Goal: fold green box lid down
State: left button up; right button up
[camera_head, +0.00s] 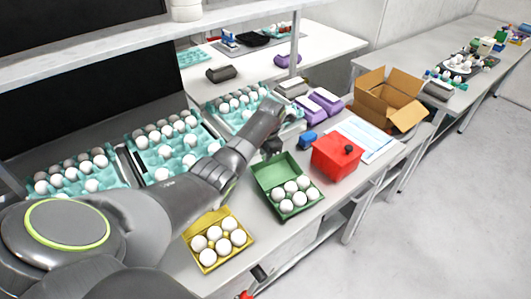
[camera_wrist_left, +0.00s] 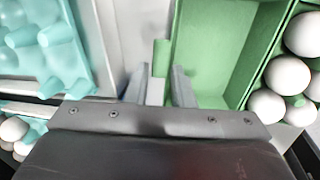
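The green egg box (camera_head: 290,211) stands on the table with its lid (camera_head: 272,172) raised at the back. Several white eggs sit in its base. My left gripper (camera_head: 272,149) is behind the lid's upper edge. In the left wrist view, my left gripper's two fingers (camera_wrist_left: 166,80) are apart, and a small green tab of the lid (camera_wrist_left: 162,57) shows just beyond and between the tips. The green lid interior (camera_wrist_left: 210,45) is to their right. I cannot tell whether a finger touches the lid.
A yellow box (camera_head: 217,252) with several eggs stands left of the green box. A red box (camera_head: 336,157) is close on its right. Teal egg trays (camera_head: 158,174) line the back, near my left arm. An open cardboard box (camera_head: 390,101) stands farther right.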

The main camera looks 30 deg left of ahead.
aim_at(269, 170)
pick_arm(q)
grip_shut()
jog(key=p, duration=0.1)
jog(key=r+y+p, duration=0.1)
jog(key=p, duration=0.1)
jog(key=d+r+t+p, duration=0.1)
jog(key=shift+s+r+y+p, duration=0.25)
jog(key=shift+s+y+p, duration=0.05)
jog(key=shift+y+p, duration=0.1)
jog(key=shift+s+d+r+y+p, duration=0.1)
jog(key=shift+d+r+y+p, duration=0.15)
jog(key=shift+y+p, duration=0.1)
jog(key=shift+s+d+r+t+y+b, duration=0.35)
jog(key=shift+d+r+t+y, duration=0.3)
jog(key=shift+y, duration=0.25)
jog(key=shift+s+d+r+t+y+b, duration=0.2)
jog(key=shift+s+d+r+t+y, duration=0.25)
jog(key=shift+d+r+t+y, duration=0.3)
jog(key=shift+a+f, duration=0.1)
jog(key=shift+f, duration=0.05)
